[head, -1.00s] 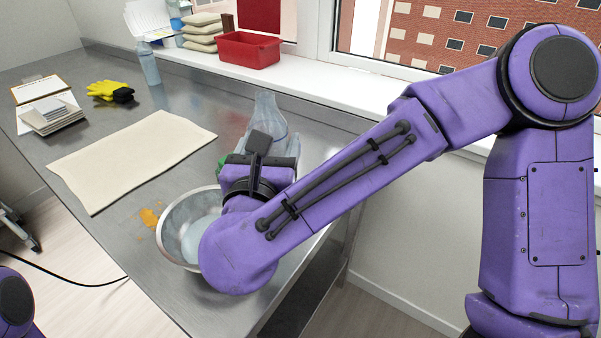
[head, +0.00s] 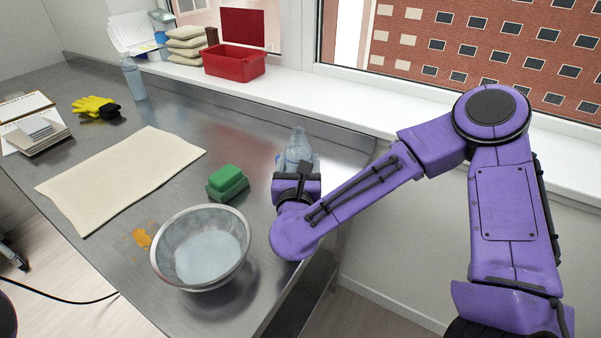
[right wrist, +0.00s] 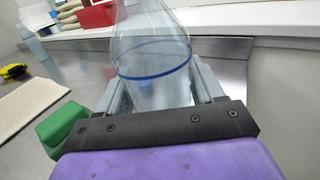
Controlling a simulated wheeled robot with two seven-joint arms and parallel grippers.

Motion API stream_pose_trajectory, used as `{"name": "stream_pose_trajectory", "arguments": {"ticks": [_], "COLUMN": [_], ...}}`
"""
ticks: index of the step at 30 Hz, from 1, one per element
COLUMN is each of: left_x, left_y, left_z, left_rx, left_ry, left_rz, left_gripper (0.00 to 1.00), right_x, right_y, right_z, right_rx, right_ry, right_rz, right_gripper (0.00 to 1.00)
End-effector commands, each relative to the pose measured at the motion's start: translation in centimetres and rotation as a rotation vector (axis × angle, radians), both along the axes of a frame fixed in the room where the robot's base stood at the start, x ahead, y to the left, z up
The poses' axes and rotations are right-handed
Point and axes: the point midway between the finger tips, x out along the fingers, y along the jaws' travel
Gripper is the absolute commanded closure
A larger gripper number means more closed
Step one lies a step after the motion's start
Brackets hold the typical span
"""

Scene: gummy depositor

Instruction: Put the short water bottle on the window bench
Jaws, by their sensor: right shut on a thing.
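A clear water bottle with a blue band (right wrist: 155,60) is held between the jaws of my right gripper (right wrist: 155,100). In the head view the bottle (head: 299,145) stands about upright, over the right part of the steel table. I cannot tell whether its base touches the table; its lower part is hidden behind my right gripper (head: 297,180). The white window bench (head: 340,110) runs behind the table, beyond the bottle. Another, slim bluish bottle (head: 133,80) stands at the back left of the table. My left gripper is not in view.
A metal bowl (head: 157,262) and stacked green sponges (head: 228,182) are left of my right gripper. A beige cloth (head: 120,175) and yellow gloves (head: 96,106) lie further left. A red bin (head: 234,63) sits on the bench; the bench to its right is clear.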

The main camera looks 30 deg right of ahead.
Motion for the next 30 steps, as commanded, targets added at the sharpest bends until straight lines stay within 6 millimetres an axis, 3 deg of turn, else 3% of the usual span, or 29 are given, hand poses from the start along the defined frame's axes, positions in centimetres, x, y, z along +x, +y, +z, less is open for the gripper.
{"name": "stream_pose_trajectory", "arguments": {"ticks": [7,19,20,22,30], "left_x": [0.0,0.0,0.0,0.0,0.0], "left_y": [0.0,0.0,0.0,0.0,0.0], "left_z": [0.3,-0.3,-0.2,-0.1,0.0], "left_rx": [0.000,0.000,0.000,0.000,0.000], "left_ry": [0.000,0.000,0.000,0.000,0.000], "left_rz": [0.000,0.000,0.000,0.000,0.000], "left_gripper": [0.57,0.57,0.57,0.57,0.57], "right_x": [0.4,0.4,0.4,0.4,0.4], "right_y": [-0.7,-0.7,-0.7,-0.7,-0.7], "right_z": [-3.8,-4.5,-4.4,-4.3,-4.2], "right_rx": [-0.003,-0.001,-0.001,0.000,-0.001], "right_ry": [0.002,-0.001,-0.001,0.000,0.001], "right_rz": [-0.001,-0.001,-0.002,-0.002,-0.002], "right_gripper": [0.88,0.88,0.30,0.07,0.07]}}
